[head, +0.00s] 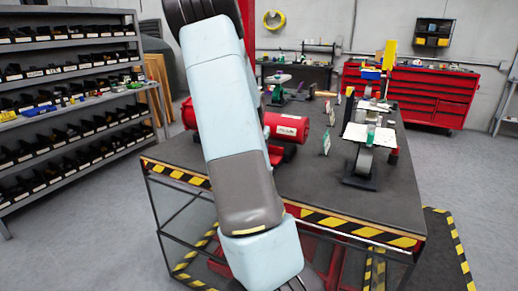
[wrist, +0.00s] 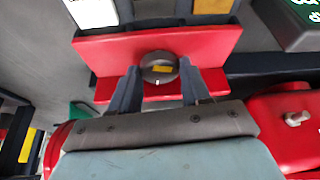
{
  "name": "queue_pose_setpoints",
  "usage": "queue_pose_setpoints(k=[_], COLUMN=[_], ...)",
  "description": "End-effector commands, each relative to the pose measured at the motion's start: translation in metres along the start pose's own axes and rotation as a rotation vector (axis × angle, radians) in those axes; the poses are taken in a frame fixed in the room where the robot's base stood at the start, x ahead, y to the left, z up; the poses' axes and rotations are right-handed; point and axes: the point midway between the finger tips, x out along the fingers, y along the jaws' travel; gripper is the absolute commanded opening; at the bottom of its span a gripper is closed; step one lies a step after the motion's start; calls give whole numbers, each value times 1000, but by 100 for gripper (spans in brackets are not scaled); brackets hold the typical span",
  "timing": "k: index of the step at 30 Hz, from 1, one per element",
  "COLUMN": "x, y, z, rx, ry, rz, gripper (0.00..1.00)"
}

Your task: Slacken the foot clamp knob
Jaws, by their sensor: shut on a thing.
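The foot clamp knob (wrist: 158,68) is a round dark grey knob with a yellow mark and a small white line. It sits on a red bracket (wrist: 105,52) in the wrist view. My gripper (wrist: 158,82) has one finger on each side of the knob and is shut on it. In the head view my arm covers the middle of the picture, and the gripper and knob are hidden.
A dark workbench (head: 310,185) with yellow-black striped edges carries a red actuator (head: 287,128) and a stand with white plates (head: 365,135). Shelves of bins (head: 65,75) stand left. A red tool cabinet (head: 430,95) stands at the back right. Grey floor is open at right.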

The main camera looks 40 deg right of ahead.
Motion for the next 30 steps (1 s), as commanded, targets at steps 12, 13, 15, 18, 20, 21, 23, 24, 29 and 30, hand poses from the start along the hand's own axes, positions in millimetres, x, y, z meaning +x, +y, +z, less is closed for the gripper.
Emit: queue_pose_setpoints(k=[12, 13, 15, 18, 20, 21, 23, 24, 29, 30], x=[-2, -2, -2, -2, -2, -2, -2, -2, -2, -2], y=[-4, -4, -4, -4, -4, -4, -4, -5, -5, -5], z=[-2, -2, -2, -2, -2, -2, -2, -2, -2, -2], rx=[-132, -136, -144, -150, -152, -152, -152, -152, -152, -152], ry=[8, 8, 8, 8, 8, 8, 8, 8, 8, 8], rz=[-60, -62, -65, -67, -67, -68, -68, -68, -68, -68], gripper=[16, 16, 16, 16, 16, 16, 16, 16, 48, 52])
